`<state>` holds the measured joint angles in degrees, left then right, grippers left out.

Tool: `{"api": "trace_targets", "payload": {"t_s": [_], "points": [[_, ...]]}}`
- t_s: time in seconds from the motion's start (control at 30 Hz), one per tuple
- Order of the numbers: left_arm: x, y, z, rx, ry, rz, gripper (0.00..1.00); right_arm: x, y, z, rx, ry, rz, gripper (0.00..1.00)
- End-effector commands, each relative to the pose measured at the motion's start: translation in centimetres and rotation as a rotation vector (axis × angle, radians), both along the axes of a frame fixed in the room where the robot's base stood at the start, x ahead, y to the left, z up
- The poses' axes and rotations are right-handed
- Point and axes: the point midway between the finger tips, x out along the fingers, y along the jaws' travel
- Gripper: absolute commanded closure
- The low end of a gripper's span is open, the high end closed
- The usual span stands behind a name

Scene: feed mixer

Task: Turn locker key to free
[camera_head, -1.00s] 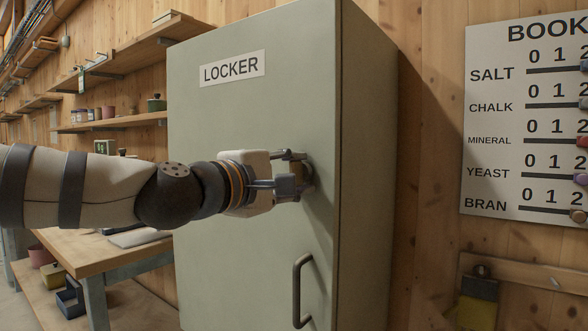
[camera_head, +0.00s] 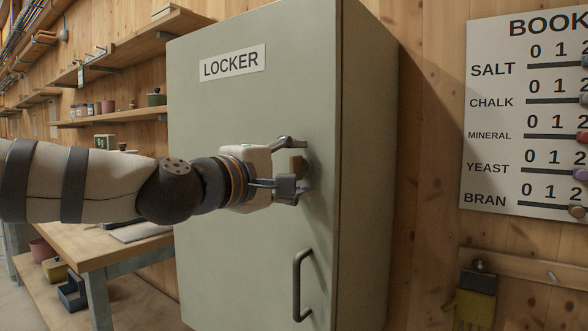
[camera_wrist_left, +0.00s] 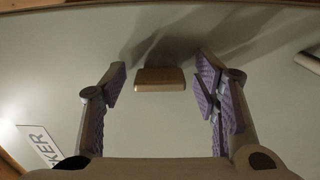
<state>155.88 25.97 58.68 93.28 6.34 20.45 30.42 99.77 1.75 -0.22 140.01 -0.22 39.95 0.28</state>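The grey-green locker (camera_head: 250,130) stands in the middle of the head view, its door marked LOCKER. A small brass key (camera_head: 297,166) sticks out of the door near its right edge; its bow shows in the left wrist view (camera_wrist_left: 160,79). My left gripper (camera_head: 292,168) is at the door with its fingers spread on either side of the key. In the left wrist view the gripper (camera_wrist_left: 162,82) is open, with a gap between each purple pad and the key. The keyhole itself is hidden. My right gripper is not in view.
A dark bar handle (camera_head: 298,285) sits lower on the locker door. A wooden workbench (camera_head: 110,245) and wall shelves (camera_head: 120,118) are at the left. A white BOOK board (camera_head: 520,110) with sliders hangs at the right.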

Motion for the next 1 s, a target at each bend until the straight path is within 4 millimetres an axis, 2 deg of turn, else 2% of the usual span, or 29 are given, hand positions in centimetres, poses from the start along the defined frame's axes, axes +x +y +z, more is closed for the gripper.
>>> {"api": "trace_targets", "payload": {"t_s": [0.17, 0.23, 0.5, 0.7, 1.0], "points": [[-0.1, 0.1, 0.0, -0.001, 0.001, 0.0, 0.45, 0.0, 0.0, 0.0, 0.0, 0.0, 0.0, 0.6], [-0.8, 0.6, 0.1, -0.001, 0.0, 0.0, 0.45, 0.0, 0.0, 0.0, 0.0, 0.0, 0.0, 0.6], [-6.5, 4.8, 0.2, -0.003, -0.002, 0.0, 0.45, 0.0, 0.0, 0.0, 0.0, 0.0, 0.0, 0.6], [-9.3, 6.8, 0.1, -0.002, 0.0, 0.001, 0.45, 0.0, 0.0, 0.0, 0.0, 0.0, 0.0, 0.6], [-9.7, 7.1, 0.0, 0.0, 0.0, 0.0, 0.45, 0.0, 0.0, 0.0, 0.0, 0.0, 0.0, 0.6]]}}
